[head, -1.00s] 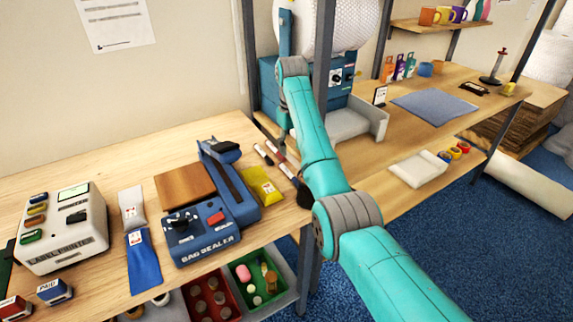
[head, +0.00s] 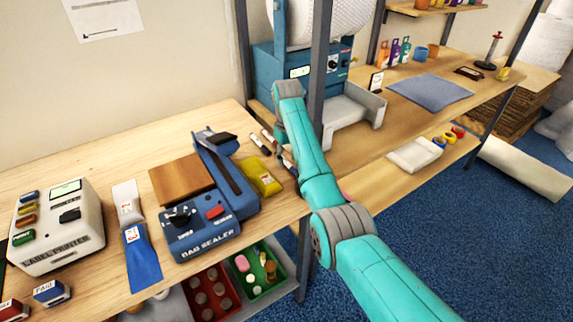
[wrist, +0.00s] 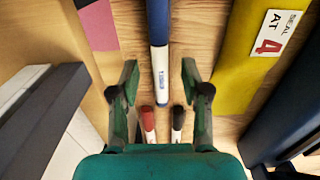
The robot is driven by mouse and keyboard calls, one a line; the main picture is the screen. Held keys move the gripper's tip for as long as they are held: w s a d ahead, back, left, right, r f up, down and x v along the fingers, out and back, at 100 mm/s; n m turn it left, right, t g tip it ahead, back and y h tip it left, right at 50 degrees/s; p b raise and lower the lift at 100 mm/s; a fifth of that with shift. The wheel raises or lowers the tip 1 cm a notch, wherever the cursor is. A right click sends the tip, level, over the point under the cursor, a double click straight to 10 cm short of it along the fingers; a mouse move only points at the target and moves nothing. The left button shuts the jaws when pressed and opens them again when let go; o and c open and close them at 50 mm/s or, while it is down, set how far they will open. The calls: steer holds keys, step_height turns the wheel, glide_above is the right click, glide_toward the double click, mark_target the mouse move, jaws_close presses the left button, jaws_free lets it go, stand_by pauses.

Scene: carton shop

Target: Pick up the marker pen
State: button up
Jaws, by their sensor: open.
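In the wrist view, a marker pen with a blue upper part and a white lower end (wrist: 159,70) lies lengthwise between the spread fingers of my gripper (wrist: 160,82). The gripper is open, with a gap on either side of this pen. A red-ended pen (wrist: 148,120) and a black-ended pen (wrist: 178,120) lie side by side below it, partly hidden by the gripper body. In the head view, pale pens (head: 260,145) lie at the table's right end, partly behind my arm. The fingertips are not clear there.
A yellow bag (head: 260,177) lies next to the pens; it also shows in the wrist view (wrist: 238,62). The blue bag sealer (head: 207,238) stands left of it. A shelf post (head: 320,60) rises close to my arm. Bins (head: 262,292) are below the table.

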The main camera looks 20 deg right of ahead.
steer(key=shift+f, duration=0.45)
jaws_close()
steer(key=shift+r, duration=0.2)
